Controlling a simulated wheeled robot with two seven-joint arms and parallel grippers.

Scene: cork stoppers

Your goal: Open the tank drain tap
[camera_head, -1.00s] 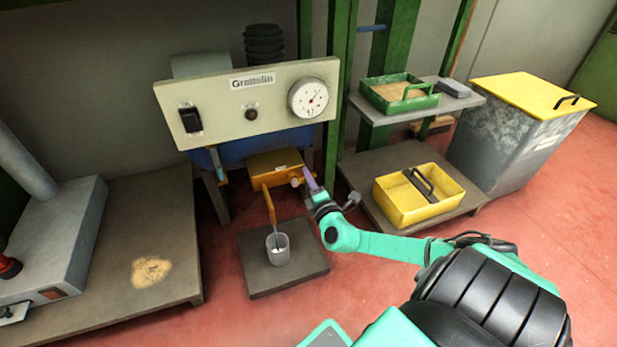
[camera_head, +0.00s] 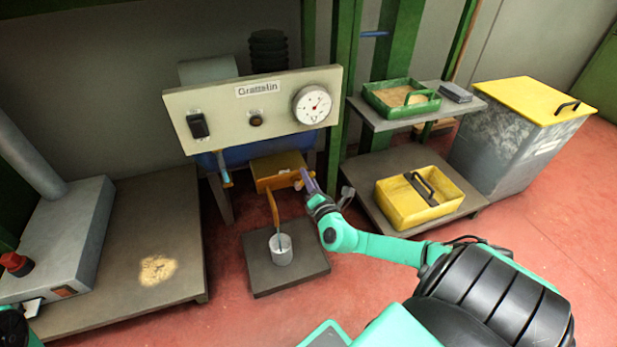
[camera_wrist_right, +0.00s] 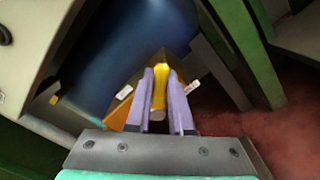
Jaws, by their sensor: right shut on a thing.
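The blue tank (camera_head: 245,149) sits behind and below the grey control panel, and it also fills the upper middle of the right wrist view (camera_wrist_right: 130,50). An orange box-like part (camera_head: 277,171) is under the tank. My right gripper (camera_head: 305,182) is at the right end of this part. In the right wrist view its purple fingers (camera_wrist_right: 158,105) are shut on a yellow handle (camera_wrist_right: 159,88), with one finger on each side. I cannot tell whether this handle is turned. A small blue lever (camera_head: 224,170) hangs under the panel's left side.
The panel (camera_head: 250,105) carries a dial, a switch and a knob. A grey cup (camera_head: 280,249) stands on a dark floor plate below the orange part. A yellow crate (camera_head: 405,213), shelf and lidded bin stand at right. A low table is at left.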

